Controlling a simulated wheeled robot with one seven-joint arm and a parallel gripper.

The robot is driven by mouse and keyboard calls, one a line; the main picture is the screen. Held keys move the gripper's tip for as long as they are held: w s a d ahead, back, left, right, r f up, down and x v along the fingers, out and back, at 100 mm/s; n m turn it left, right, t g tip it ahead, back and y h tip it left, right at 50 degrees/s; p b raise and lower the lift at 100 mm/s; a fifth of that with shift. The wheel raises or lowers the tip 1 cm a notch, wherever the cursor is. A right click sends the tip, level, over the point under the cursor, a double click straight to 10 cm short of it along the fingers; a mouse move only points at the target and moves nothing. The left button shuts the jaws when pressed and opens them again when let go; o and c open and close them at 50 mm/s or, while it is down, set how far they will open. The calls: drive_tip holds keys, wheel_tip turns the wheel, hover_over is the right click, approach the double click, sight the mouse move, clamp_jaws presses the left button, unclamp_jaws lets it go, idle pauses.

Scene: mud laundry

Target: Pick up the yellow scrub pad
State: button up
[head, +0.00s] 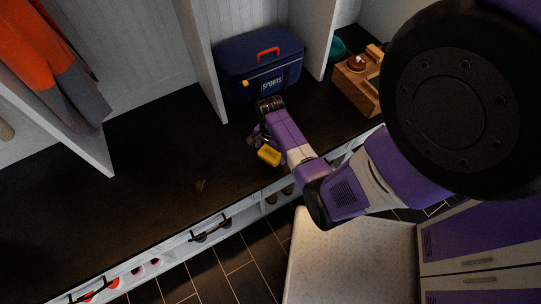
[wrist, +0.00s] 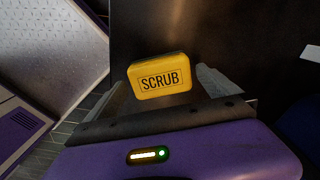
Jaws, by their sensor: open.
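The yellow scrub pad (head: 269,155) shows on the dark bench top in the head view, right beside my gripper (head: 258,143). In the wrist view the pad (wrist: 160,78) is a yellow block with "SCRUB" printed in black. My gripper (wrist: 166,88) is open there, and the pad appears between its two grey fingers. The fingers' inner faces are partly hidden behind the pad and the dark gripper body. I cannot tell whether either finger touches the pad.
A blue sports cooler (head: 260,68) with a red handle stands behind my gripper. A wooden crate (head: 357,90) is to the right. Upright dividers (head: 203,50) split the dark bench (head: 130,195), which is clear on the left. Orange and grey clothing (head: 55,60) hangs at far left.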

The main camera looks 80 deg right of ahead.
sight(270, 153)
drive_tip(key=shift+f, duration=1.15)
drive_tip(key=c, duration=1.4)
drive_tip(key=shift+o, duration=0.2)
drive_tip(key=shift+r, duration=0.1)
wheel_tip(270, 153, up, 20)
drive_tip(key=p, duration=0.2)
